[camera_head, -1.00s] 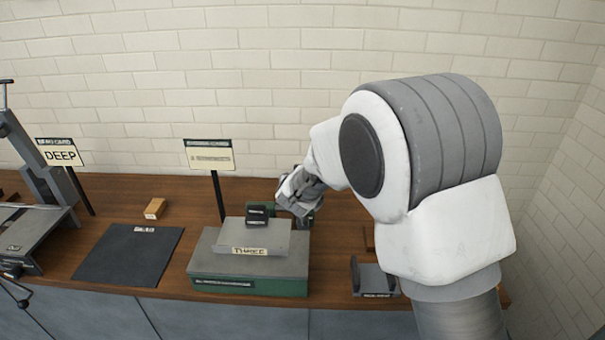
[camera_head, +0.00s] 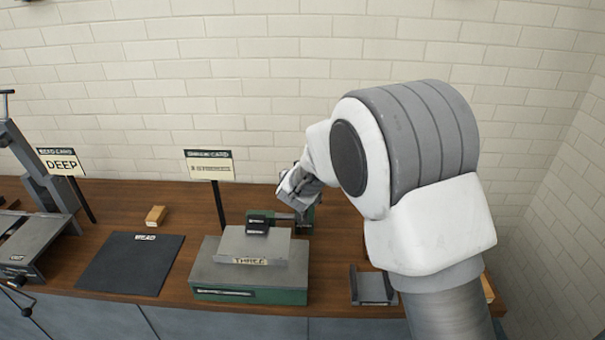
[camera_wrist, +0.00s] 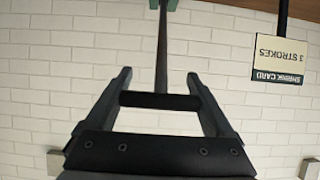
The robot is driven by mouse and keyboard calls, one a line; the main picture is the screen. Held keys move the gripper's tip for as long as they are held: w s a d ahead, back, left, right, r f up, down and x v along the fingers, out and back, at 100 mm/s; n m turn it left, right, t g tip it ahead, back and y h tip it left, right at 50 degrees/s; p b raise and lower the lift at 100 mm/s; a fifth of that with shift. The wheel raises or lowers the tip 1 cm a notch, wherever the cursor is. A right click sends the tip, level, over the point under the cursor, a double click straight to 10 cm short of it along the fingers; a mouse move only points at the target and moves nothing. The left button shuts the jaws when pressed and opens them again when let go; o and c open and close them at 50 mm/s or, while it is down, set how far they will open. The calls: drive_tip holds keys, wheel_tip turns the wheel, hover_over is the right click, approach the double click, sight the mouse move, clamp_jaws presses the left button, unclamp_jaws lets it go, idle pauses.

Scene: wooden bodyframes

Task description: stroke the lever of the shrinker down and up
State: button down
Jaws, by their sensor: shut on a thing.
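The shrinker is a green machine with a grey top; its green base (camera_head: 285,294) stands at the middle of the bench in the head view. A plate reading "THREE" (camera_head: 249,262) sits on it, with a dark block and green parts behind. My gripper (camera_head: 299,190) is above its back right. In the wrist view my gripper (camera_wrist: 160,85) has a finger on each side of the lever's black crossbar grip (camera_wrist: 160,101), shut on it. The lever's grey rod (camera_wrist: 161,45) runs to a green part at the top edge. My arm hides some of the bench.
A shrink card (camera_head: 209,166) on a post reads "3 STROKES" in the wrist view. A bead card reading "DEEP" (camera_head: 62,162), a dark mat (camera_head: 130,264) and a small wooden block (camera_head: 156,215) are at left. A grey bracket (camera_head: 372,288) lies right of the shrinker.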

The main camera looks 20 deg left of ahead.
drive_tip(key=shift+w+r, duration=0.1)
unclamp_jaws()
drive_tip(key=v, duration=1.7)
drive_tip(key=shift+s, duration=0.2)
